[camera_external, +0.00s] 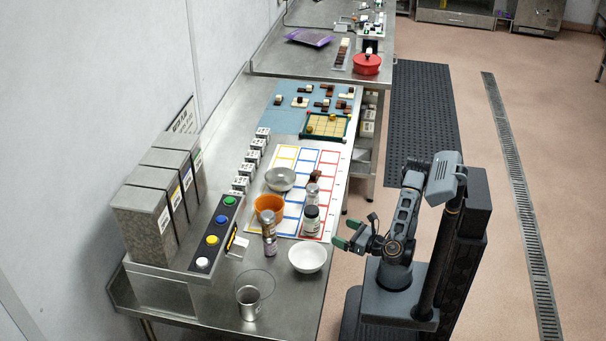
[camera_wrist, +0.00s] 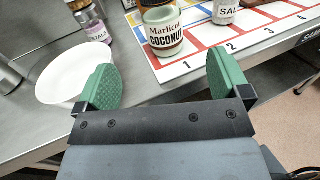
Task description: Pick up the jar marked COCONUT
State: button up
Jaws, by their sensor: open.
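The COCONUT jar (camera_wrist: 163,33) stands upright in the wrist view, a glass jar with a pale label reading "Marlicot COCONUT". It stands on the white mat with coloured grids, near the number 1. In the external view the jar (camera_external: 311,220) has a dark lid and stands near the table's front edge. My gripper (camera_wrist: 164,85) is open and empty, its green fingers apart, with the jar beyond the gap between them. In the external view my gripper (camera_external: 347,238) is to the right of the jar, beyond the table edge.
A white bowl (camera_external: 307,257) stands close to the jar, near my left finger in the wrist view. A SALT jar (camera_wrist: 226,10) stands right of it on the mat. A jar (camera_external: 270,246), an orange bowl (camera_external: 268,204) and a metal cup (camera_external: 249,303) stand nearby.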

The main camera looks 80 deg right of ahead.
aim_at(319, 222)
jog(key=b+x, duration=0.1)
jog(key=x, duration=0.7)
jog(key=shift+f+b+x, duration=0.1)
jog(key=shift+b+x, duration=0.25)
jog(key=shift+x, duration=0.65)
jog(key=shift+f+b+x, duration=0.15)
jog(key=shift+b+x, duration=0.2)
jog(key=shift+x, duration=0.65)
jog(key=shift+w+d, duration=0.35)
jog(key=shift+w, duration=0.25)
jog(key=shift+c, duration=0.3)
jog(key=c, duration=1.1)
jog(key=shift+r, duration=0.2)
